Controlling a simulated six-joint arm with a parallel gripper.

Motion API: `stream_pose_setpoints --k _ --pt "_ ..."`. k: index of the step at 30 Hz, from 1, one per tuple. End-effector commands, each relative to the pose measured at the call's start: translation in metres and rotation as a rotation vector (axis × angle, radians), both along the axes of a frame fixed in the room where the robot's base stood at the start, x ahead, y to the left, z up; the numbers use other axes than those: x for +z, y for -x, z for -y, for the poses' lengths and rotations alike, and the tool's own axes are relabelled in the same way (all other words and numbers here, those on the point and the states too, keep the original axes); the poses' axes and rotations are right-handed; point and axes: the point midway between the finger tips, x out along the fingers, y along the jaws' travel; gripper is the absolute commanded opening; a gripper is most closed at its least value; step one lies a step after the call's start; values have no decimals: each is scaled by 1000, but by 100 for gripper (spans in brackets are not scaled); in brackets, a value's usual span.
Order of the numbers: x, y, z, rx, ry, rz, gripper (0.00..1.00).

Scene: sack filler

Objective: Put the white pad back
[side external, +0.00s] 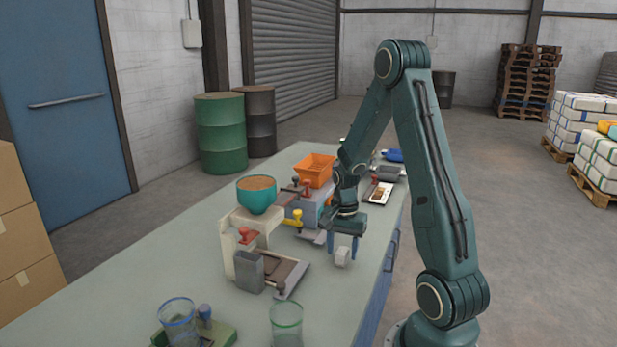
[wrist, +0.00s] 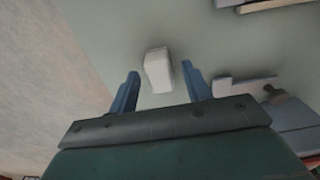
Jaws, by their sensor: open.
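The white pad (side external: 342,258) is a small pale block near the right-hand long edge of the bench, just below my gripper in the side view. In the wrist view the white pad (wrist: 158,72) appears in the gap between my two blue fingers, with space showing on both sides. My gripper (side external: 345,246) points down and is open. I cannot tell how far the fingertips are above the bench or whether the pad rests on it.
The sack filler (side external: 246,228) with a teal bowl (side external: 257,194) stands left of my gripper. An orange bin (side external: 316,170) and a tray (side external: 381,192) are farther back. Glass jars (side external: 286,325) stand at the front. The bench's right edge is close to the pad.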

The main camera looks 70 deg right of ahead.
Motion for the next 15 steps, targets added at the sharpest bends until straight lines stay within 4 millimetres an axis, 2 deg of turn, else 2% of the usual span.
stream_pose_setpoints --k 15 --pt "73 0 0 0 2 2 49"
